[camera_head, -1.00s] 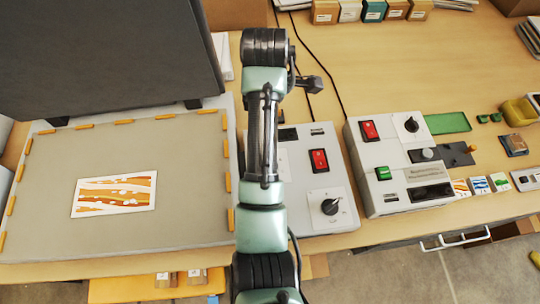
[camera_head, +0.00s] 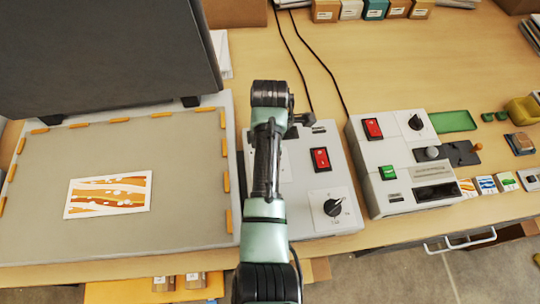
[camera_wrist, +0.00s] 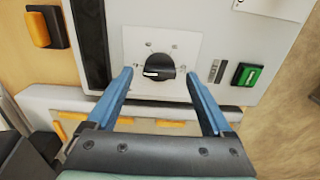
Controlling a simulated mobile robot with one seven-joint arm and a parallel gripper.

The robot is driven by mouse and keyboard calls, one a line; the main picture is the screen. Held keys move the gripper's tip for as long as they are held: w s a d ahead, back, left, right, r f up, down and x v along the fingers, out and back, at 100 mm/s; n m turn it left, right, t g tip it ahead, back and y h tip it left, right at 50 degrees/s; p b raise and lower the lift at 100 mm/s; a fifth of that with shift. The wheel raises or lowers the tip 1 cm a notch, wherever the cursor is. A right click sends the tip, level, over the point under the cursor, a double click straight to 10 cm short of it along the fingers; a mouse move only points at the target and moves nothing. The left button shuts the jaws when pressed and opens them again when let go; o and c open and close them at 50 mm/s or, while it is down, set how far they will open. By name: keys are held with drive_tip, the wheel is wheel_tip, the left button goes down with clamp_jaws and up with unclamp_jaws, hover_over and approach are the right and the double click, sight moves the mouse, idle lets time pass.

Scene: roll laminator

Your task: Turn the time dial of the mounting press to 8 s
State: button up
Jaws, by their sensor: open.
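The mounting press has a grey bed (camera_head: 190,145) at the left and a light grey control box (camera_head: 300,225) beside it. In the wrist view a black dial (camera_wrist: 160,66) sits on a white plate, its white mark toward the left. My gripper (camera_wrist: 158,77) is open, with one blue finger on each side of this dial and gaps between. Whether the fingertips are level with the knob is unclear. In the head view my arm hides the gripper and this dial. A second black dial (camera_head: 334,207) is at the box's front right. The dial markings are too small to read.
A red switch (camera_head: 320,160) is on the control box. A green switch (camera_wrist: 246,75) is right of the dial in the wrist view. The laminator (camera_head: 400,200) stands to the right. A printed sheet (camera_head: 108,195) lies on the bed. The raised dark lid (camera_head: 100,60) is at the left.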

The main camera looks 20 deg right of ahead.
drive_tip(key=shift+f, duration=0.55)
clamp_jaws()
